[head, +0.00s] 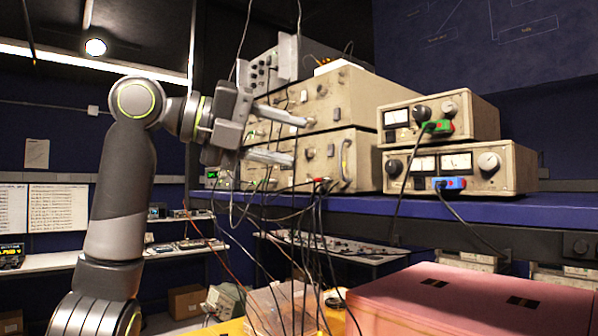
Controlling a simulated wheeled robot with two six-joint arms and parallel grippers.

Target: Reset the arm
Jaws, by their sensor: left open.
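My left arm comes in from the left of the head view, with its forearm upright and its wrist turned to the right. My left gripper (300,140) is open, with two pale fingers pointing right, one above the other. Nothing shows between the fingers. They overlap the front of the stacked beige instruments (345,97) in the picture; I cannot tell whether they touch them. My right arm and right gripper are not in view.
Two smaller meter units (459,167) stand on the blue shelf (470,205) to the right. Dark cables (318,245) hang below the gripper. A pink case (470,300) and a yellow surface (225,327) lie at the bottom. A white bench (165,252) is at the left.

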